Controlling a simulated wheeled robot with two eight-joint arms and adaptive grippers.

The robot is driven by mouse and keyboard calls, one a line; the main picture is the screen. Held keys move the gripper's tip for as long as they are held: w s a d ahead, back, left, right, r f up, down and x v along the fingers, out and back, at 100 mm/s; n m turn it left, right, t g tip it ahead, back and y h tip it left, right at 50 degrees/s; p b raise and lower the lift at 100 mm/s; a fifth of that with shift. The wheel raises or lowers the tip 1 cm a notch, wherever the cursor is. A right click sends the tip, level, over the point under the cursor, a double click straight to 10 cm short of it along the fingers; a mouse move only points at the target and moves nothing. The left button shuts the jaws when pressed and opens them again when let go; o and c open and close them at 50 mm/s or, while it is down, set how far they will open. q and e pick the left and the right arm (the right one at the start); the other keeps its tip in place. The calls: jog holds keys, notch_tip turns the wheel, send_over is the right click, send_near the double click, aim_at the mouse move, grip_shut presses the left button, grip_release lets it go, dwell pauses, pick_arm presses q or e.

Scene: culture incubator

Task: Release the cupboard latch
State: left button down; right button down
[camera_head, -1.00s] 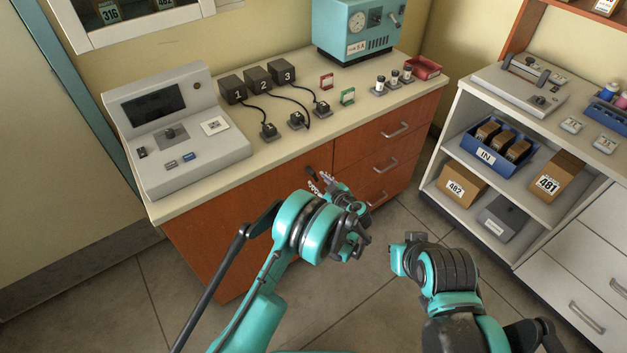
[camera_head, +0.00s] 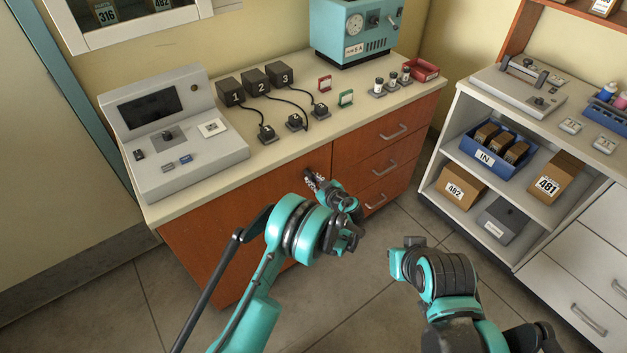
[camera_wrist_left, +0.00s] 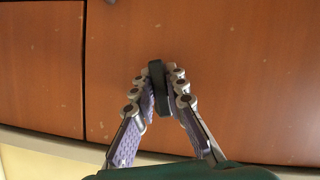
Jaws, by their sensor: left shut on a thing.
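The cupboard is the wooden unit under the worktop, with an orange-brown door (camera_head: 235,225) at the left. A small dark latch handle (camera_wrist_left: 157,88) stands out from the door front in the left wrist view. My left gripper (camera_head: 313,180) is at the upper right part of the door. In the left wrist view its two fingers (camera_wrist_left: 160,82) lie on either side of the dark handle and are shut on it. The fingers hide part of the handle. The door looks closed. My right arm shows at lower right in the head view, but I see no fingers there.
Three drawers (camera_head: 385,165) with metal handles sit right of the door. The worktop (camera_head: 290,145) above holds a grey console (camera_head: 175,130), numbered black boxes (camera_head: 257,82) and a teal machine (camera_head: 355,30). A white shelf unit (camera_head: 530,185) stands right. The floor between is clear.

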pick_arm(q)
jog(key=m, duration=0.1)
jog(key=m+g+y, duration=0.1)
jog(key=shift+s+a+m, duration=0.25)
jog(key=shift+m, duration=0.05)
jog(key=c, duration=1.5)
grip_release()
jog(key=shift+c, duration=0.2)
jog(key=v, duration=1.2)
jog(key=shift+w+d+f, duration=0.1)
